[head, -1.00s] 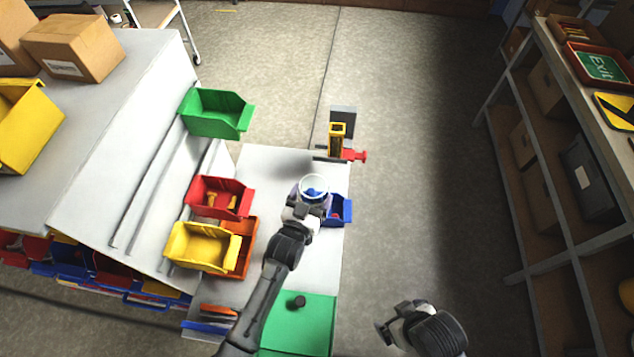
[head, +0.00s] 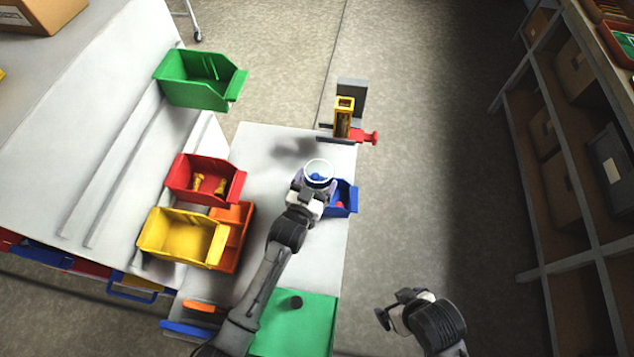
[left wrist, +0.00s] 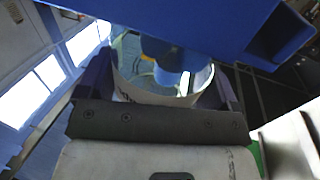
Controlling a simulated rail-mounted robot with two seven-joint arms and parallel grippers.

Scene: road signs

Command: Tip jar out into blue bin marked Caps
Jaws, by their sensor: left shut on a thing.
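The jar (head: 318,174) is a clear round container with blue caps inside, seen from above with its mouth up. My left gripper (head: 311,187) is shut on the jar and holds it over the white table, beside the blue bin. The blue bin (head: 346,204) stands at the table's right edge, partly hidden by the jar and gripper; something red shows in it. No label can be read on it. In the left wrist view the jar (left wrist: 165,97) sits between the fingers, with a large blue surface close in front. My right gripper (head: 390,309) is empty, off the table to the right, fingers apart.
A yellow and red device (head: 344,118) stands at the table's far right corner. Green (head: 198,80), red (head: 201,182), yellow (head: 180,237) and orange (head: 236,245) bins line the left. A green mat (head: 300,325) with a black knob lies in front. Shelves stand at the right.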

